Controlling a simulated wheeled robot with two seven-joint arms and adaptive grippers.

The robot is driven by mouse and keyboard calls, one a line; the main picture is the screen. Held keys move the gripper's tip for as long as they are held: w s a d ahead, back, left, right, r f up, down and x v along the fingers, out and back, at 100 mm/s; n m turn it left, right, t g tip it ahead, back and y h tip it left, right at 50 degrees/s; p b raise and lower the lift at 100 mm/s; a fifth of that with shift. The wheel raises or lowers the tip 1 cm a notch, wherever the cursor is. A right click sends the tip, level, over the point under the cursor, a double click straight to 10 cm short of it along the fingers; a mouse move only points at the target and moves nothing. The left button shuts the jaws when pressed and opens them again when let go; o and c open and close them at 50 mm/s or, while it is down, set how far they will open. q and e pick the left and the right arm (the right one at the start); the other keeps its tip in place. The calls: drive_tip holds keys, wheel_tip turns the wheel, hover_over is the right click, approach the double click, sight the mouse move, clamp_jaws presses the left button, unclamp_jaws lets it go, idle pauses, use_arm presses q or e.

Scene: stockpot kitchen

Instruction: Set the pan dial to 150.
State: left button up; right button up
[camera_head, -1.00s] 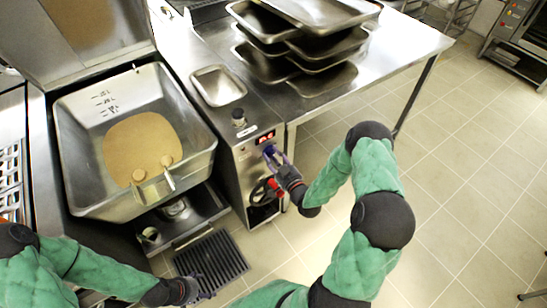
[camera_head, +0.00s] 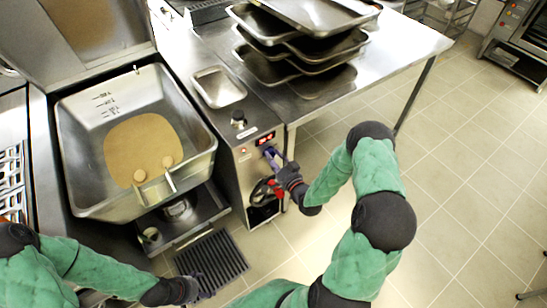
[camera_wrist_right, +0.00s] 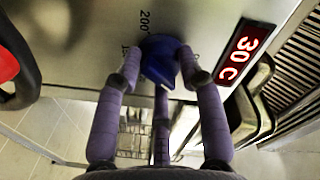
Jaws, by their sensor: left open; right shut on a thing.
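The pan dial (camera_wrist_right: 160,60) is a blue knob on the steel front panel in the right wrist view. A printed "200" shows beside it, with other marks partly hidden by my fingers. My right gripper (camera_wrist_right: 162,75) has its purple fingers shut around the dial. In the head view, my right gripper (camera_head: 273,158) is at the upper front of the control panel. A red display (camera_wrist_right: 245,52) near the dial reads "30 C". My left gripper (camera_head: 193,289) is open and empty, low at the bottom left, above the floor by the drain grate.
The tilting pan (camera_head: 75,120) with brown liquid stands left of the panel. A red and black handwheel (camera_head: 262,192) sits just below the dial. Stacked trays (camera_head: 300,50) stand on the steel table (camera_head: 405,45) behind. Open tiled floor lies to the right.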

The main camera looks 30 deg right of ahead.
drive_tip(key=shift+d+m+y+p, duration=0.1)
drive_tip(key=shift+m+y+p, duration=0.5)
drive_tip(key=shift+m+p, duration=3.9)
drive_tip(key=shift+m+y+p, duration=0.3)
drive_tip(key=shift+m+y, duration=0.3)
drive_tip(key=shift+m, duration=8.1)
drive_tip(key=o, duration=1.2)
drive_tip(key=shift+c, duration=0.2)
drive_tip(key=shift+d, duration=0.1)
